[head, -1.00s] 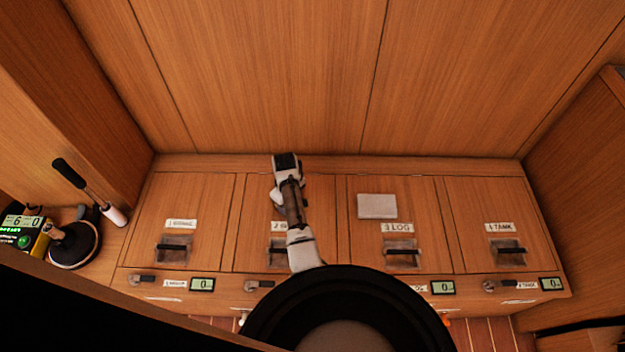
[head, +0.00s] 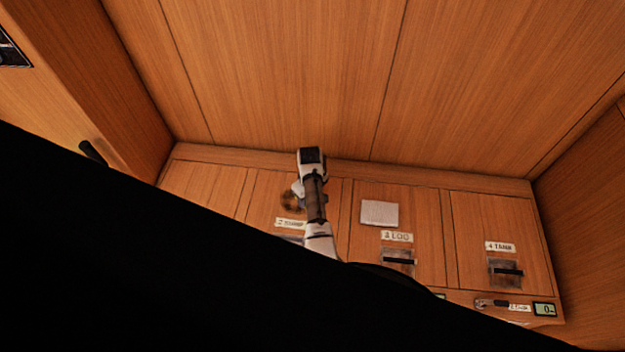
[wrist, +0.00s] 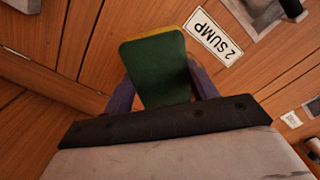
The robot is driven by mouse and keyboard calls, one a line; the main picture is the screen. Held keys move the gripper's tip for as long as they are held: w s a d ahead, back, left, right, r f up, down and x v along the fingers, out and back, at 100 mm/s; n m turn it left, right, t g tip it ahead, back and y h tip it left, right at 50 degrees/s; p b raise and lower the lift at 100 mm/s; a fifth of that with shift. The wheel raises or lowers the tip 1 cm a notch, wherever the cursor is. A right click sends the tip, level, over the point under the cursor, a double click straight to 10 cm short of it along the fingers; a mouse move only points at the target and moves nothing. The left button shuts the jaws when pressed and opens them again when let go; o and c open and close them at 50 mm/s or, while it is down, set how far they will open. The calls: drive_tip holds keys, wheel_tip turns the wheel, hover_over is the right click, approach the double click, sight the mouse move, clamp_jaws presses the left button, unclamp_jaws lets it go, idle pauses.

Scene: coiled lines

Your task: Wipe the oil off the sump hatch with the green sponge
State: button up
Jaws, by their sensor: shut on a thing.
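My gripper (wrist: 158,88) is shut on the green sponge (wrist: 155,62), with a purple finger on each side of it. The sponge has a yellow layer at its far edge. It is over the wooden sump hatch (head: 263,197), beside the "2 SUMP" label (wrist: 214,37); I cannot tell whether it touches the wood. In the head view a brown oil patch (head: 290,201) shows on the hatch just left of my arm. My arm hides part of the hatch, and the sponge is not clearly visible there. No oil shows clearly in the wrist view.
The log hatch (head: 420,225) to the right carries a pale flat pad (head: 380,213). The tank hatch (head: 490,225) is farther right. Recessed black handles (head: 399,261) sit near the hatch fronts. A wooden wall rises behind. A black shape covers the lower left of the head view.

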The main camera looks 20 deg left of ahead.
drive_tip(key=shift+r+p, duration=1.25)
drive_tip(key=shift+r, duration=0.6)
